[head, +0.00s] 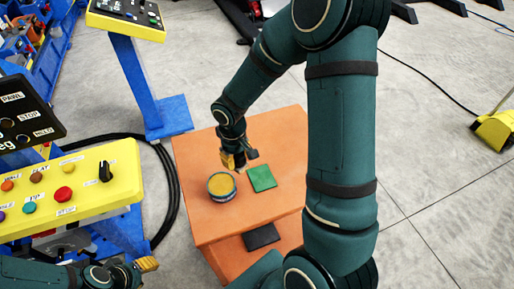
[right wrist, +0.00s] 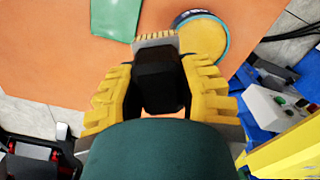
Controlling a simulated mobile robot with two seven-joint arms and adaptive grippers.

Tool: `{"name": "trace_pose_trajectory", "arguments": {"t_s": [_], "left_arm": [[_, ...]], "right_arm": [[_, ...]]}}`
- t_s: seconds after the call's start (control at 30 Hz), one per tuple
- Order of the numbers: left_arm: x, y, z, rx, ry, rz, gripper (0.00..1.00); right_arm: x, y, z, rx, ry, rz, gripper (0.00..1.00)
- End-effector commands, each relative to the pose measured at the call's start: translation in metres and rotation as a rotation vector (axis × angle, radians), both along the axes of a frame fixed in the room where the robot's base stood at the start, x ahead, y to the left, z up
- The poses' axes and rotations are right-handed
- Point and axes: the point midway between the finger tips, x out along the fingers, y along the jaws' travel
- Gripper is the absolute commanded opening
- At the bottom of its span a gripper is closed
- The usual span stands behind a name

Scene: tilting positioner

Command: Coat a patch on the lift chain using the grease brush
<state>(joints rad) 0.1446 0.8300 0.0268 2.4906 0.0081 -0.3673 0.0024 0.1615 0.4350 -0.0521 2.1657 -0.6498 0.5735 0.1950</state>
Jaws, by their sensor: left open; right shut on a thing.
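My right gripper (head: 234,160) is above the orange table. In the right wrist view its yellow fingers (right wrist: 160,95) are shut on the black handle of the grease brush (right wrist: 158,75). The brush's pale bristle end (right wrist: 157,37) points toward the round grease tin (right wrist: 203,42) and overlaps its edge in that view. I cannot tell whether it touches the grease. In the head view the open tin (head: 221,186), filled with yellow-brown grease, stands just below the gripper. My left gripper (head: 148,264) is open at the lower left, partly in view. I cannot make out the lift chain.
A green cloth (head: 261,178) lies right of the tin on the orange table (head: 200,150). A black flat object (head: 262,236) is near the table's front. A yellow control panel (head: 85,190) with buttons stands at the left, and a blue post (head: 140,85) behind. Black cable (head: 168,190) runs beside the table.

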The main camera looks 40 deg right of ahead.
Motion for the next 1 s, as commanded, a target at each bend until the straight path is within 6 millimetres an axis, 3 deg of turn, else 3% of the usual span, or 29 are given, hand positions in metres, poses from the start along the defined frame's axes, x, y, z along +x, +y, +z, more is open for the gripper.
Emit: {"name": "trace_pose_trajectory", "arguments": {"t_s": [0.1, 0.3, 0.57, 1.0], "left_arm": [[-0.001, 0.001, 0.019, -0.003, 0.000, -0.001, 0.43], [-0.001, 0.001, 0.025, -0.004, 0.001, 0.000, 0.43], [-0.001, 0.001, 0.013, -0.002, 0.002, 0.000, 0.43], [0.000, 0.000, -0.022, 0.004, 0.002, 0.002, 0.43]], "right_arm": [[0.008, 0.033, 0.007, 0.008, -0.001, 0.176, 0.08], [0.013, 0.058, 0.006, 0.015, -0.009, 0.317, 0.08], [0.013, 0.059, -0.008, 0.015, -0.009, 0.325, 0.08], [0.013, 0.059, -0.049, 0.015, -0.009, 0.322, 0.08]]}}
